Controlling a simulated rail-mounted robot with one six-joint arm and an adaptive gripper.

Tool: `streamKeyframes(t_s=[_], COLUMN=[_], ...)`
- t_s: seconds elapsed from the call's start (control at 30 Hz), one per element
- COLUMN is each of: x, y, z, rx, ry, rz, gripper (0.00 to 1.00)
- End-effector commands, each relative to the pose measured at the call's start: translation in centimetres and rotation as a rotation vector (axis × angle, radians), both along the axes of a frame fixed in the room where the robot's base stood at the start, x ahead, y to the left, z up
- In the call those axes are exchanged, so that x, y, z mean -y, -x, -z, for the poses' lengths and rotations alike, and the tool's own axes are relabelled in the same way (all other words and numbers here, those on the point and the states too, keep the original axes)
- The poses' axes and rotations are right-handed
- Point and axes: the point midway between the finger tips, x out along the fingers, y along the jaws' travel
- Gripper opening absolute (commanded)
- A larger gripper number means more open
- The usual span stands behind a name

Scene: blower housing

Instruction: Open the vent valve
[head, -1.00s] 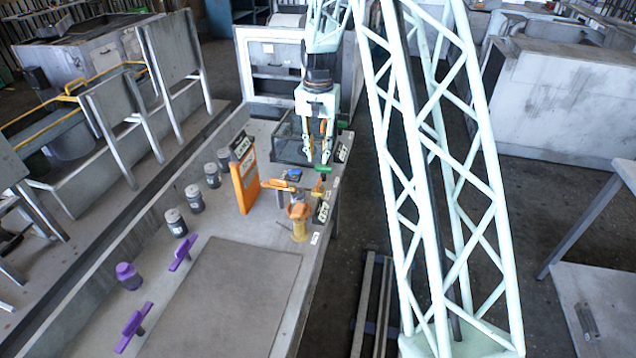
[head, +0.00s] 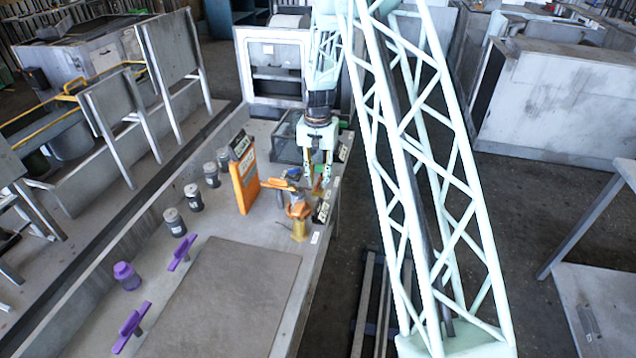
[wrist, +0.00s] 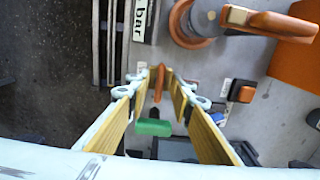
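My gripper (head: 318,178) is over the right edge of the bench, pointing down. In the wrist view my gripper (wrist: 159,78) has its two fingers apart, with a small orange-red handle (wrist: 158,83) between them. I cannot tell whether either finger touches it. A green piece (wrist: 153,127) shows between the fingers, nearer the bottom of the picture. An orange lever valve (head: 298,209) on a yellowish base stands just left of and nearer than the gripper; its round body and lever (wrist: 265,22) show at the wrist view's top. No readable label says which is the vent valve.
An orange panel (head: 244,183) stands upright left of the valves. A clear-sided box (head: 287,138) stands behind. Several grey capped posts and purple handles (head: 132,322) line the left side. A flat plate (head: 225,300) lies in front.

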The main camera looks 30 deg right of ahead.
Motion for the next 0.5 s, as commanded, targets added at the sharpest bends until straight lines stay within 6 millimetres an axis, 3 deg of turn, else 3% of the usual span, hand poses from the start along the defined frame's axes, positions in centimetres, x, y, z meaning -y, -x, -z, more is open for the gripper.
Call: streamKeyframes(t_s=[0.5], x=[-0.01], y=[0.03], z=[1.11], rx=[0.0], ry=[0.0], rz=[0.0], gripper=[0.21])
